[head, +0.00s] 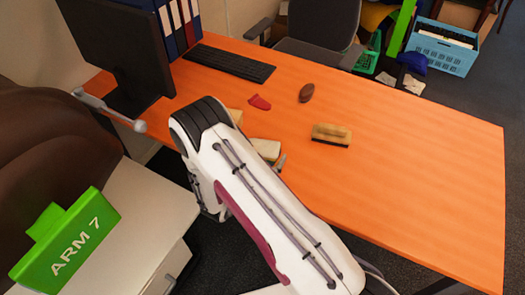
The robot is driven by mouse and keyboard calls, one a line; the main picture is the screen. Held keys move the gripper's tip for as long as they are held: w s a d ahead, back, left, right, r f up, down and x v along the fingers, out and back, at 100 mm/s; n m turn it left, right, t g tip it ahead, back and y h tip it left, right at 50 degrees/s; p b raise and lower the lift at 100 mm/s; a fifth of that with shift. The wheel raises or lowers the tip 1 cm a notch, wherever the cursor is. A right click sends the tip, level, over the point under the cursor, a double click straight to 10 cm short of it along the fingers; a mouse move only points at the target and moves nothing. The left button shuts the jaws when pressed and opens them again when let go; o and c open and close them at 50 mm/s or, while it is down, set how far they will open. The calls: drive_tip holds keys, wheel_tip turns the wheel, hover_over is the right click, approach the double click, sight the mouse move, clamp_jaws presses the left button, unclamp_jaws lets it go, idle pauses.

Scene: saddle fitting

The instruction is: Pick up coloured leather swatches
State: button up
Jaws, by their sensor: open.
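A small red swatch (260,102) lies on the orange desk, beyond my arm. A cream piece (266,149) shows beside my arm's right edge and is partly covered by it. A tan piece (236,115) shows just behind the arm's top end, also partly hidden. I cannot tell whether these two are swatches. My gripper (281,164) is mostly hidden behind my white arm. Only a small grey part shows by the cream piece, near the desk's front edge. It is open, and I see nothing held in it.
A brush with a wooden back (331,134) and a dark brown oval object (306,92) lie right of the red swatch. A keyboard (229,63), monitor (118,45) and binders (178,22) stand at the back left. The orange desk's right side (430,160) is clear.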

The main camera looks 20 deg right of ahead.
sight(262, 149)
idle(0.4)
drive_tip(key=c, duration=1.4)
drive_tip(key=shift+o, duration=0.2)
drive_tip(key=shift+r, duration=0.15)
drive_tip(key=shift+r, duration=4.85)
